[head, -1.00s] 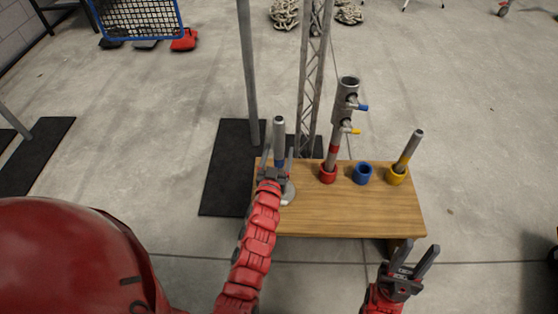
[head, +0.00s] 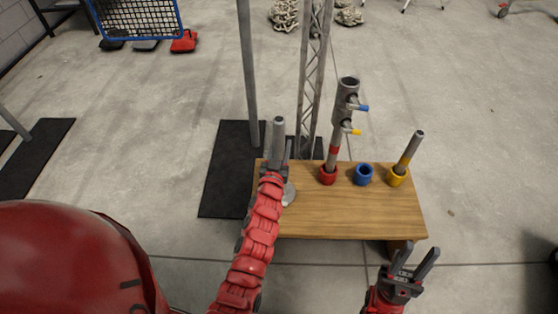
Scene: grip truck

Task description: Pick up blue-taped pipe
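A grey metal pipe (head: 278,132) stands upright at the left end of a wooden table (head: 340,212). Its lower part, where the tape would be, is mostly hidden behind my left gripper (head: 277,158). That gripper is at the pipe, with one finger showing just right of it. The other finger is hard to make out, so I cannot tell whether it is closed on the pipe. My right gripper (head: 416,258) is open and empty in front of the table's right front corner.
A blue ring holder (head: 363,175) on the table is empty. A red holder (head: 328,176) bears a tall pipe with a clamp (head: 346,101). A yellow holder (head: 396,176) bears a leaning yellow-taped pipe (head: 411,151). A grey disc (head: 289,193) lies beside my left arm. Metal uprights (head: 248,75) stand behind.

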